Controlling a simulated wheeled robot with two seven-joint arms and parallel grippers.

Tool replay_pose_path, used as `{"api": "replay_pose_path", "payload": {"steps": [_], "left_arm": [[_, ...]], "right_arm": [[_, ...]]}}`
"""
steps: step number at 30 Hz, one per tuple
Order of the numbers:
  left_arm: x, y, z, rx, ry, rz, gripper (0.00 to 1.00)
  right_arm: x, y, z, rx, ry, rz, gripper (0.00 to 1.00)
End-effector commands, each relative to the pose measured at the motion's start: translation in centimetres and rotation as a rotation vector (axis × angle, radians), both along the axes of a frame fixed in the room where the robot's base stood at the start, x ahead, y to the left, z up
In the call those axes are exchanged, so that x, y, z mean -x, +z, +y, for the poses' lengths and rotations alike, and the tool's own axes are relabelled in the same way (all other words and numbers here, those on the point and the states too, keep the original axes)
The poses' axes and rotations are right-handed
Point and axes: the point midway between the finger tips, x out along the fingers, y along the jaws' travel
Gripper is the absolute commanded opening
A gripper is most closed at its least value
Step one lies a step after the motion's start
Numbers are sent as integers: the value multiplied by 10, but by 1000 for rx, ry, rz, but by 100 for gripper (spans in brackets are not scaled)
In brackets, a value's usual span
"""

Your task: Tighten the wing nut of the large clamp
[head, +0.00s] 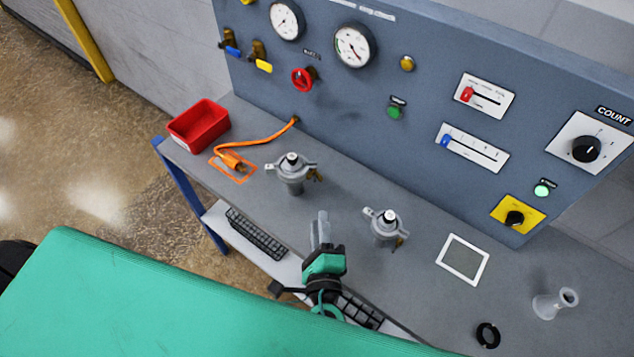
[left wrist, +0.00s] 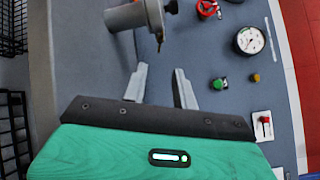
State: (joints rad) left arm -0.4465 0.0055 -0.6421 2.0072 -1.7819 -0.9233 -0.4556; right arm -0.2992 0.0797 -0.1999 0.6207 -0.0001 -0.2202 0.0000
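Two grey metal clamps with brass-coloured wing nuts stand on the grey bench. The left clamp (head: 292,172) looks slightly larger, and its brass wing nut (head: 316,175) is on its right side. The other clamp (head: 386,226) stands further right, with its brass part (head: 400,242) at its lower right. My left gripper (head: 322,230) is over the bench's front part, between and in front of the clamps, touching neither. In the left wrist view its fingers (left wrist: 160,84) are apart and empty; a clamp (left wrist: 140,16), apparently the left one, lies beyond them at the top. My right gripper is out of view.
The upright blue-grey panel (head: 350,90) with gauges, valves and switches stands behind the bench. A red bin (head: 198,124) and an orange cable (head: 262,141) lie left. A white square frame (head: 462,260), a black ring (head: 488,335) and a clear flask (head: 555,303) are right.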

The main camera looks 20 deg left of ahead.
Motion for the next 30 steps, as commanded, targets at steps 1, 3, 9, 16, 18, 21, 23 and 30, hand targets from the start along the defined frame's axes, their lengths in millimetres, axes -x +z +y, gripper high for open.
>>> {"api": "replay_pose_path", "payload": {"steps": [1, 3, 9, 16, 18, 21, 23, 30], "left_arm": [[-12, 5, 4, -1, 2, -3, 28], [-26, 6, 10, -1, 2, -3, 28], [-65, 5, 23, 0, 1, 0, 28], [-92, 2, 34, 0, 1, 1, 28], [-96, 1, 35, 1, 2, 1, 28], [-99, 0, 36, 3, 1, 1, 28], [-99, 0, 36, 3, 1, 1, 28], [-99, 0, 36, 3, 1, 1, 14]], "right_arm": [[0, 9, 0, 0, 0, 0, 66], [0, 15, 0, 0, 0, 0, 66], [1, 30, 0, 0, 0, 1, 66], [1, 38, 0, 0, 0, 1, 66], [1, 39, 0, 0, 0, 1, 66], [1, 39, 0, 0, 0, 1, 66], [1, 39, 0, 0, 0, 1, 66], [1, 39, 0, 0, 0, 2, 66]]}}
